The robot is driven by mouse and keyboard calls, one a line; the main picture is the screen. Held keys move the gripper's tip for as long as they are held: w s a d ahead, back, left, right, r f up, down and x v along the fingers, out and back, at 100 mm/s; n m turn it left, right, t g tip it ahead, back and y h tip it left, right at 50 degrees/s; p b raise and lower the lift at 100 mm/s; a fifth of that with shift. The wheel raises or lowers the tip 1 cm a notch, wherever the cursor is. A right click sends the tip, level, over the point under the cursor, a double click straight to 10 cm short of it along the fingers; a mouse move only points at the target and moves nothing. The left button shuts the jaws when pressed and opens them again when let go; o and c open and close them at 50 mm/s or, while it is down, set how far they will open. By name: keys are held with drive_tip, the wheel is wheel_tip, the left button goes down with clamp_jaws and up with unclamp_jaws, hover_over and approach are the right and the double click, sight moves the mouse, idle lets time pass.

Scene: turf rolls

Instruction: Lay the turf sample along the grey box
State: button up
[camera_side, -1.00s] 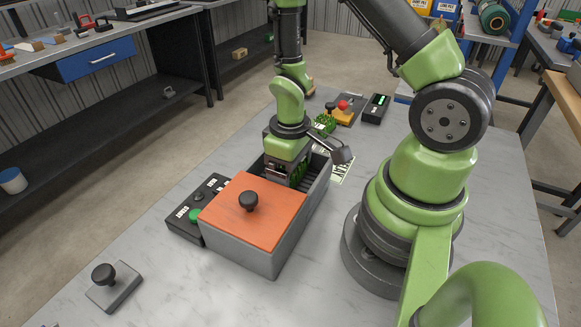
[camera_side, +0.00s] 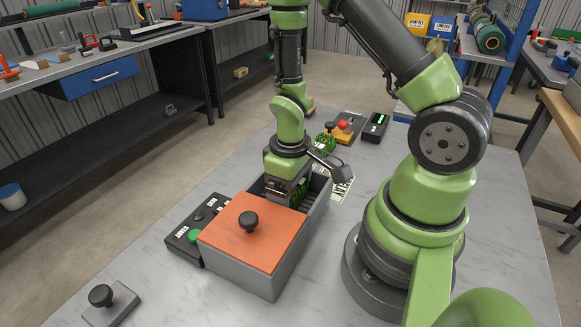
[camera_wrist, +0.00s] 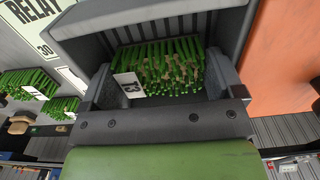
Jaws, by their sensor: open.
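The grey box (camera_side: 250,268) stands on the marble-look table, its near part under an orange lid (camera_side: 262,245) with a black knob, its far part open. My gripper (camera_side: 285,192) points down into the open part. In the wrist view my open fingers (camera_wrist: 158,75) stand on either side of the turf. I cannot tell whether they touch it. The turf's underside is hidden.
More tagged turf pieces (camera_wrist: 28,84) lie outside the box; green also shows behind my gripper (camera_side: 325,144). A RELAY sheet (camera_side: 343,189) lies right of the box, a button panel (camera_side: 186,242) left. A knobbed plate (camera_side: 123,303) sits front left. Devices (camera_side: 376,126) stand behind.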

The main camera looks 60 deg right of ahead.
wheel_tip(320, 180, up, 9)
drive_tip(key=shift+f, duration=0.1)
idle(0.3)
idle(0.8)
